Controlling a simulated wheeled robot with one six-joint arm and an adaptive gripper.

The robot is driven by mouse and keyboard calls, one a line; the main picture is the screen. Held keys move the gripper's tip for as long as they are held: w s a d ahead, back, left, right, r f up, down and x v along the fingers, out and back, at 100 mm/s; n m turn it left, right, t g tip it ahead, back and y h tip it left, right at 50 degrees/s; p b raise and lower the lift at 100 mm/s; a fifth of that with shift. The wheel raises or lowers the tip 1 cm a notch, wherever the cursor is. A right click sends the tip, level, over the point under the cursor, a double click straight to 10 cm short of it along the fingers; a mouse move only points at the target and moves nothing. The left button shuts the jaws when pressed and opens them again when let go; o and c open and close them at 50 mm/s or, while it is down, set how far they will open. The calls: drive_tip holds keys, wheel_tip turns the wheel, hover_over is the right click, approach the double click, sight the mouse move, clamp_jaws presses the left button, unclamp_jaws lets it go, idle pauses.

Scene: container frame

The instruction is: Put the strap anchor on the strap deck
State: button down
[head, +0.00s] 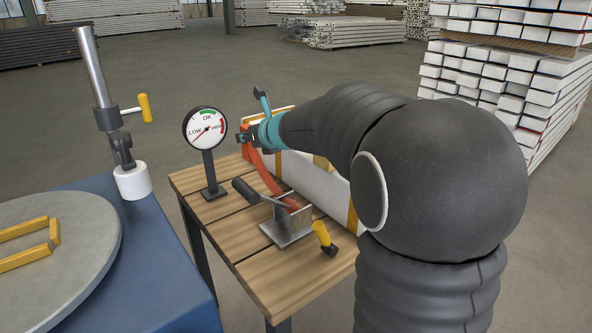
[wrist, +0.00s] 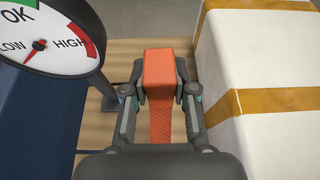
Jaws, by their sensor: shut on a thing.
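The orange strap anchor (wrist: 159,68) is a block at the end of an orange strap, between the two fingers of my gripper (wrist: 160,95) in the wrist view. My gripper (head: 247,138) is shut on it, held above the far part of the slatted wooden table (head: 272,278), which looks like the strap deck. The orange strap (head: 266,181) curves down from my gripper to a metal ratchet with a dark handle (head: 287,230) on the table. The strap runs beside a white box with yellow bands (head: 312,177). My arm hides part of the box.
A dial gauge (head: 206,128) stands on the table left of my gripper; its red needle points toward LOW. A yellow-handled tool (head: 324,238) lies near the ratchet. A blue bench (head: 170,262) with a round grey plate (head: 70,285) and a post is at left.

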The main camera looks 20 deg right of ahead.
sight(253, 152)
wheel_tip(253, 152, down, 5)
drive_tip(key=shift+d+r, duration=0.1)
drive_tip(key=shift+f+b, duration=0.65)
drive_tip(key=shift+f, duration=1.4)
drive_tip(key=shift+f, duration=0.15)
drive_tip(key=c, duration=0.9)
unclamp_jaws()
drive_tip(key=shift+r, duration=0.25)
drive_tip(key=p+v, duration=0.1)
drive_tip(key=v, duration=1.1)
drive_tip(key=shift+f, duration=0.1)
